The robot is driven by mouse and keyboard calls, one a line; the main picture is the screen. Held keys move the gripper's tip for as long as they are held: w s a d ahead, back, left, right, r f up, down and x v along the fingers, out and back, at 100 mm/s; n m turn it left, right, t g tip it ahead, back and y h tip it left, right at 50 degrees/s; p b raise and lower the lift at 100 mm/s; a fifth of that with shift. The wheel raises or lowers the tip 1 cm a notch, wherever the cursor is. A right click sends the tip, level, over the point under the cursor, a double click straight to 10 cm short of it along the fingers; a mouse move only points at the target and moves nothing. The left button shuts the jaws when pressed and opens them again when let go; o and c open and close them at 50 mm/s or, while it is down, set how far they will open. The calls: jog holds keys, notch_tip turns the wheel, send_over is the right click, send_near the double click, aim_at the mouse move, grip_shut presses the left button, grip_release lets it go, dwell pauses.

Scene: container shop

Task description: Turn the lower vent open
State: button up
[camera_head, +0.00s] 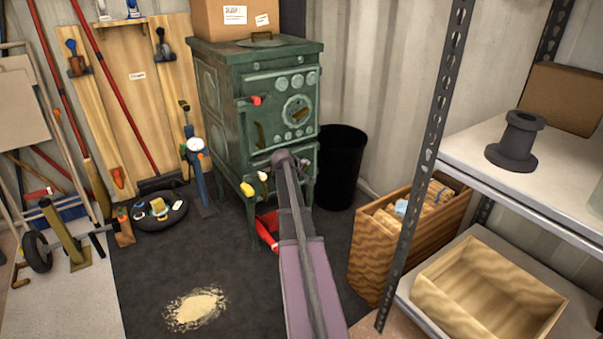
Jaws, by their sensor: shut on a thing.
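A green cast-iron stove (225,105) stands against the back wall. Its upper door has a round vent (296,108) and a red-tipped handle (256,100). My arm reaches up from the bottom of the view to the lower front of the stove. My gripper (281,168) is at the lower vent area, shut on a part there that looks like the lower vent's handle. The fingertips and most of the lower vent are hidden by my own arm, so its setting cannot be told. A cream knob (263,176) and a yellow knob (247,190) show just left of my gripper.
A black bin (342,160) stands close right of the stove. A red tray (267,228) is below it. A wooden crate (388,252) and metal shelving (480,165) are on the right. Tools lean at left; pale powder (195,309) lies on the dark mat (150,270).

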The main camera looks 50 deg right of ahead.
dwell(0.3)
jog(key=o, duration=0.8)
jog(key=shift+r+p, duration=0.1)
jog(key=shift+p, duration=0.4)
jog(key=p+v, duration=0.9)
jog(key=v, duration=0.4)
jog(key=shift+s+r+y+p, duration=0.2)
jog(key=shift+r+y+p, duration=0.1)
jog(key=shift+r+y, duration=0.15)
jog(key=shift+a, duration=0.15)
